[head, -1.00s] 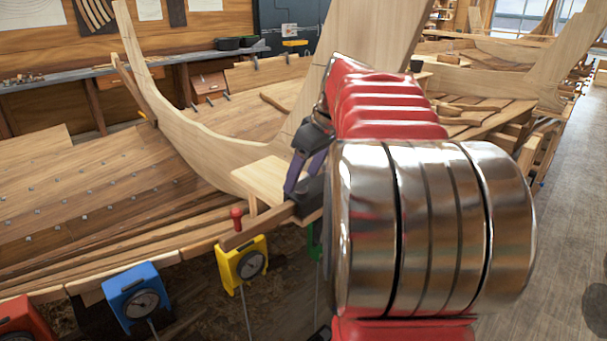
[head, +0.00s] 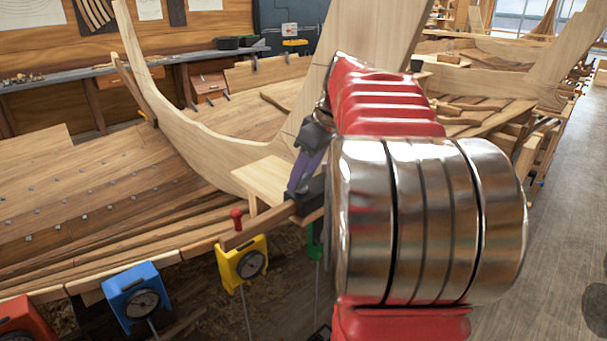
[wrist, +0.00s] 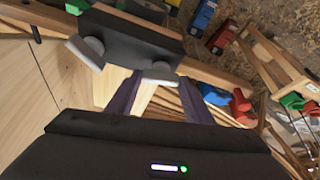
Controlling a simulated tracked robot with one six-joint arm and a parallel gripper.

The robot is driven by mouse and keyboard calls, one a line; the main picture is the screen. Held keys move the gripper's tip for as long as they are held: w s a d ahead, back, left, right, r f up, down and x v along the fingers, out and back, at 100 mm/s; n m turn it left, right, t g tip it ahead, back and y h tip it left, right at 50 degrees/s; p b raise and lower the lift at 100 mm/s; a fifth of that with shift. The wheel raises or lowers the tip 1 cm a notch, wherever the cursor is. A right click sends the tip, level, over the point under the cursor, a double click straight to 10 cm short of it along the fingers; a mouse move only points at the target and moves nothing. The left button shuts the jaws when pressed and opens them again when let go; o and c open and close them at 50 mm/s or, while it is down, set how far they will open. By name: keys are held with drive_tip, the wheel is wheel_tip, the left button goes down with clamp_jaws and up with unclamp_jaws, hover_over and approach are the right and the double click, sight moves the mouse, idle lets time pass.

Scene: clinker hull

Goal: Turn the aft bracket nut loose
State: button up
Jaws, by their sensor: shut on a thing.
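The dark bracket (wrist: 130,38) shows at the top of the wrist view, with two grey nuts on the side facing me. One nut (wrist: 88,52) is at its left end, apart from my fingers. The other, which I take for the aft bracket nut (wrist: 158,75), lies between the purple fingertips of my gripper (wrist: 157,84), and the fingers are shut on it. In the head view my gripper (head: 300,188) reaches down to the dark bracket (head: 313,196) at the hull's edge. The nuts are hidden there.
A red knob (head: 237,218) stands near the yellow box. The curved wooden stem (head: 180,130) rises behind. Open floor (head: 555,250) lies to the right.

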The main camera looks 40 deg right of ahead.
drive_tip(key=n, duration=0.2)
drive_tip(key=n+y, duration=0.1)
drive_tip(key=n, duration=0.1)
drive_tip(key=shift+w+d+n+g+y, duration=0.1)
drive_tip(key=shift+d+n+g+y, duration=0.05)
drive_tip(key=shift+n+g+y, duration=0.15)
drive_tip(key=shift+w+d+n+g+y, duration=0.1)
drive_tip(key=shift+n+g+y, duration=0.4)
drive_tip(key=shift+n, duration=1.5)
drive_tip(key=o, duration=1)
drive_tip(key=shift+o, duration=0.2)
drive_tip(key=shift+r, duration=0.15)
drive_tip(key=v, duration=1.1)
drive_tip(key=shift+d+r, duration=0.15)
drive_tip(key=shift+r, duration=0.15)
